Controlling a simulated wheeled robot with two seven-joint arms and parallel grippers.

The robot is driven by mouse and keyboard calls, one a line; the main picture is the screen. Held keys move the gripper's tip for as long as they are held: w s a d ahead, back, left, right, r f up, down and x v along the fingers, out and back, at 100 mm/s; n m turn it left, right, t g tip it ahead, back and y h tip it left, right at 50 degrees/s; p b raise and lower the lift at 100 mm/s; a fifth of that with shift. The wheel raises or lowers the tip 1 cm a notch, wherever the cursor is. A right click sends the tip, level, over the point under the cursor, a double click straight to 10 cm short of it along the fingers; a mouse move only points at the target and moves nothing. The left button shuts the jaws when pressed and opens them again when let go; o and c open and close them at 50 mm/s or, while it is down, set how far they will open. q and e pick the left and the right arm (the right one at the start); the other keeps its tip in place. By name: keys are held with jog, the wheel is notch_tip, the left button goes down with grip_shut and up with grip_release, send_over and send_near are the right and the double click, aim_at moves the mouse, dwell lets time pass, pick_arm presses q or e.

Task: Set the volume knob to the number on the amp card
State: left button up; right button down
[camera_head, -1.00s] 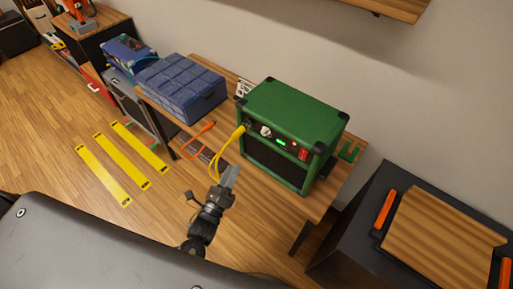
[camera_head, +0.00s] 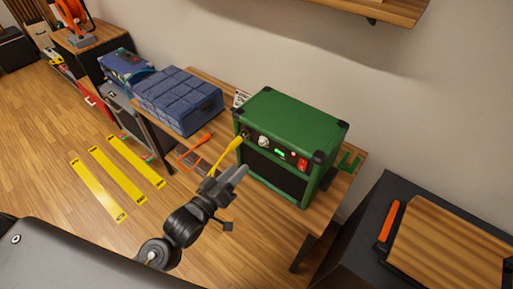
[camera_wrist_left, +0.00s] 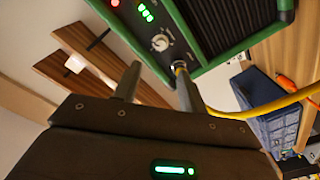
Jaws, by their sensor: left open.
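The green amp (camera_head: 293,135) stands on a wooden table, its dark front panel facing me. The white volume knob (camera_head: 264,141) is on that panel, beside a plugged yellow cable (camera_head: 228,155); the knob also shows in the left wrist view (camera_wrist_left: 160,43). Its setting is too small to read. A white card (camera_head: 241,98) with dark marks stands behind the amp's left side, partly hidden; its number is unreadable. My left gripper (camera_head: 238,178) is open and empty in front of the panel, below the knob. In the wrist view its fingers point toward the panel, apart from the knob. My right gripper is out of view.
A blue padded case (camera_head: 180,100) stands left of the amp. An orange-handled tool (camera_head: 193,153) lies on the table in front of it. The yellow cable hangs close to my left gripper. A dark cabinet (camera_head: 365,225) stands at the right. A shelf (camera_head: 350,8) juts from the wall above.

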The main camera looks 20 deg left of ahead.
aim_at(261, 144)
pick_arm(q)
jog(key=shift+w+n, duration=0.1)
jog(key=shift+n, duration=0.4)
jog(key=p+x, duration=0.3)
jog(key=x, duration=0.6)
jog(key=shift+w+d, duration=0.15)
jog(key=shift+w, duration=0.15)
jog(key=shift+w+d, duration=0.2)
jog(key=shift+w, duration=0.3)
grip_shut()
jog(key=shift+m+p, duration=0.5)
jog(key=shift+m, duration=0.4)
